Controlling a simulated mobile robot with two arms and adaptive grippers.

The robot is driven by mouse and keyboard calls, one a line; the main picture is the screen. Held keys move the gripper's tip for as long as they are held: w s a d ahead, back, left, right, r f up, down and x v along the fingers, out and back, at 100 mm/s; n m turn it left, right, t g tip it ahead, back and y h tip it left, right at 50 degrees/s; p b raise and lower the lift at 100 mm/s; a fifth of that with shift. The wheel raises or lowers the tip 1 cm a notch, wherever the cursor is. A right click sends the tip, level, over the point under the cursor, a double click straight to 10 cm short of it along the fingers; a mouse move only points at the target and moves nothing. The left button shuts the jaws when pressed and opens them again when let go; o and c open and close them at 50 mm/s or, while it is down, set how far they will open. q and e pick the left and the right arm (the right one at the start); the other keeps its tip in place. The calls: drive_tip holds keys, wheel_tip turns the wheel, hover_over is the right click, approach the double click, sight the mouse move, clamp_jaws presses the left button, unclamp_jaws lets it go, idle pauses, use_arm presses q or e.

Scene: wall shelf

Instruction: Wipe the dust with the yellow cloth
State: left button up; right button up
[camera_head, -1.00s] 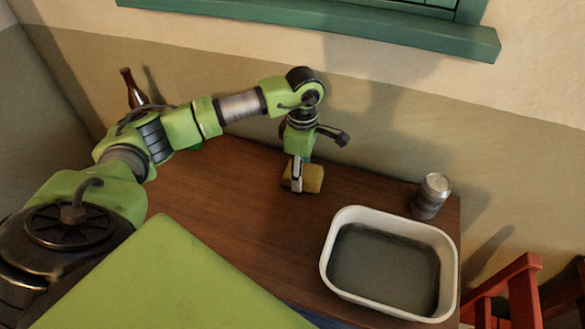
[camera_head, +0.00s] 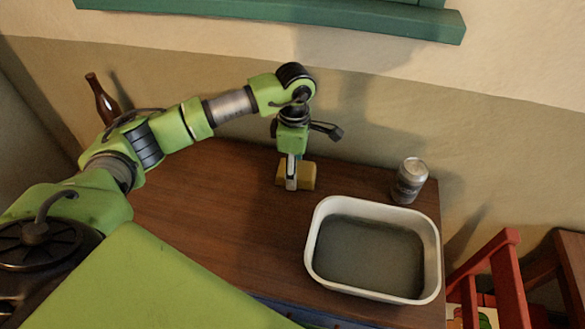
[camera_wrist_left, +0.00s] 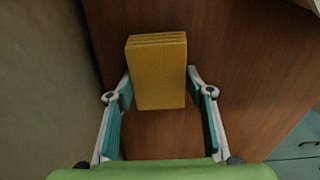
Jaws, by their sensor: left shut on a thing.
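The yellow cloth (camera_head: 308,176) is a folded block at the tip of my left gripper (camera_head: 291,183), low over the brown tabletop near the wall. In the left wrist view the cloth (camera_wrist_left: 157,72) lies between the two fingers of my left gripper (camera_wrist_left: 158,92), which are shut on it. I cannot tell whether the cloth touches the tabletop. No dust can be made out. My right gripper is not in view.
A white basin (camera_head: 318,212) with grey contents stands at the right of the wooden table (camera_head: 215,215). A grey can (camera_head: 410,180) stands behind it. A brown bottle (camera_head: 103,102) is at the back left. A red chair (camera_head: 505,275) is at the right.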

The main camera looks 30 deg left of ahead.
use_arm(q)
drive_tip(key=shift+r+p, duration=1.6)
drive_tip(key=shift+r, duration=1.3)
drive_tip(key=shift+r, duration=0.1)
